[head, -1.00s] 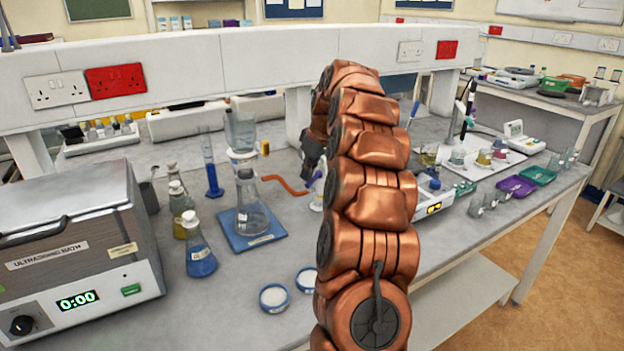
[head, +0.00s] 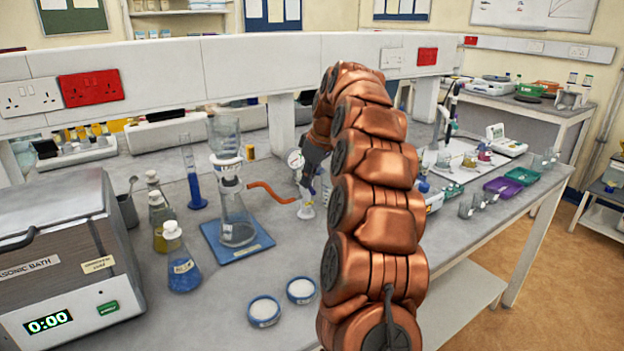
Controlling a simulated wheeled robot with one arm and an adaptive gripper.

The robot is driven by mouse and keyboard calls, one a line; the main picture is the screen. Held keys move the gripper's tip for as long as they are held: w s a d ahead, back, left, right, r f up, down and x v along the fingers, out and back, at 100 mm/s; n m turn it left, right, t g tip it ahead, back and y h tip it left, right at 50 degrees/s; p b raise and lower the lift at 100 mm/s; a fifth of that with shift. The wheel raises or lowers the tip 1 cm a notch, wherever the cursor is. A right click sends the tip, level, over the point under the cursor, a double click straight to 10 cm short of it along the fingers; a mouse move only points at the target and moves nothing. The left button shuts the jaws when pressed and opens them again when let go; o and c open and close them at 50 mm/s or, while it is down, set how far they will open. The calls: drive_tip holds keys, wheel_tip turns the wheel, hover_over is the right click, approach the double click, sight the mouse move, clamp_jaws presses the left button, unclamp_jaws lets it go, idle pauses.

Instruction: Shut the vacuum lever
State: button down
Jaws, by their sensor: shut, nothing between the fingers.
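My gripper (head: 310,180) is partly visible as a dark grey shape at the far end of my copper arm. It points down and is shut and empty, right by the vacuum fitting (head: 306,210) with its round gauge (head: 295,158). I cannot tell whether it touches the fitting. An orange-red hose (head: 272,193) joins the fitting to the filter flask (head: 236,215), which stands on a blue base under a clear funnel (head: 224,135). I cannot make out the vacuum lever; the gripper and arm hide part of the fitting.
An ultrasonic bath (head: 60,260) stands at the left. A blue-liquid bottle (head: 181,262), other bottles and a measuring cylinder (head: 192,180) stand near the flask. Two white-filled dishes (head: 264,310) lie in front. Trays and beakers are at the right, beyond my arm.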

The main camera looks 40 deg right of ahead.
drive_tip(key=shift+w, duration=0.1)
drive_tip(key=shift+w+d+p, duration=0.25)
drive_tip(key=shift+w+p, duration=0.2)
drive_tip(key=shift+w, duration=0.2)
wheel_tip(320, 180, up, 12)
drive_tip(key=p, duration=0.4)
drive_tip(key=shift+f, duration=0.2)
idle(0.7)
drive_tip(key=shift+d, duration=0.1)
idle(0.5)
